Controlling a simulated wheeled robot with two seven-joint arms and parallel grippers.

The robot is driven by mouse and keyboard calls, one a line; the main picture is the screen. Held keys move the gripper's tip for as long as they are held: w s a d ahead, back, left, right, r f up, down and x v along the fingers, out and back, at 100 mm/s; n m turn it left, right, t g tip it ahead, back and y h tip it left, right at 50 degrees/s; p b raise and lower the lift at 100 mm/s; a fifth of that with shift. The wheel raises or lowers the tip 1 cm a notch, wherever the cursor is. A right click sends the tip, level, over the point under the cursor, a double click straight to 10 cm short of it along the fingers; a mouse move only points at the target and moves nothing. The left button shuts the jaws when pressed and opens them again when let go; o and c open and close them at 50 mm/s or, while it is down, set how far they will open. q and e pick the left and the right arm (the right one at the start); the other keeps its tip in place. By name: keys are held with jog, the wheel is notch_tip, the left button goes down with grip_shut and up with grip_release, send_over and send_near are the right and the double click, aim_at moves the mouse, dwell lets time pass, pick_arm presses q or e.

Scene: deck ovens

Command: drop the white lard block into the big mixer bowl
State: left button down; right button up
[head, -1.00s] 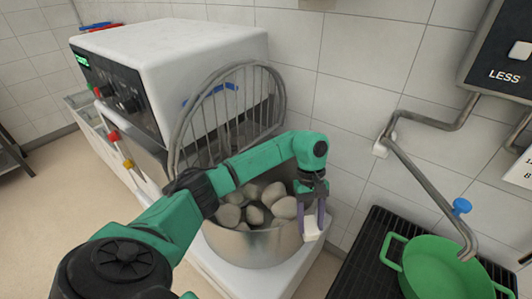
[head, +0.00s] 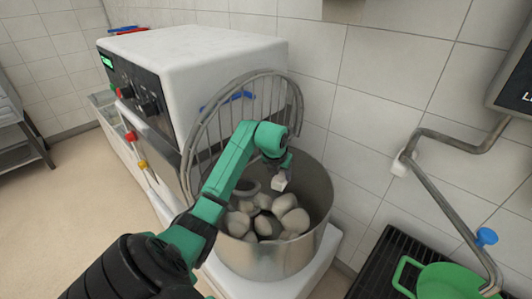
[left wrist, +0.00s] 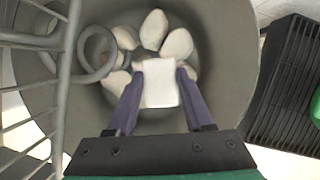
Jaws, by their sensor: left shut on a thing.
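The white lard block (head: 279,182) is held in my left gripper (head: 277,172), above the open mouth of the big mixer bowl (head: 272,262). In the left wrist view the block (left wrist: 160,84) sits between the two purple fingers of the gripper (left wrist: 160,88), which are shut on it. The steel bowl (left wrist: 222,70) surrounds it in that view, with pale rounded lumps (left wrist: 155,30) lying below. The lumps also show in the head view (head: 262,218). My right gripper is in neither view.
A curved wire guard (head: 225,112) stands at the bowl's back left, against the white machine (head: 190,55). A ring-shaped grey mixer part (left wrist: 98,55) is inside the bowl. A bent metal pipe (head: 440,215) and a black grate (head: 385,262) with a green pan (head: 440,280) are right.

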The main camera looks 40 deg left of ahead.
pick_arm(q)
notch_tip(320, 180, down, 5)
jog(key=b, duration=0.4)
jog(key=shift+w+f, duration=0.1)
jog(key=shift+f, duration=0.1)
jog(key=shift+r, duration=0.1)
jog(key=shift+c, duration=1)
grip_release()
jog(key=shift+d, duration=0.1)
jog(key=v, duration=1.4)
jog(key=shift+r+p, duration=0.25)
jog(key=shift+p, duration=0.15)
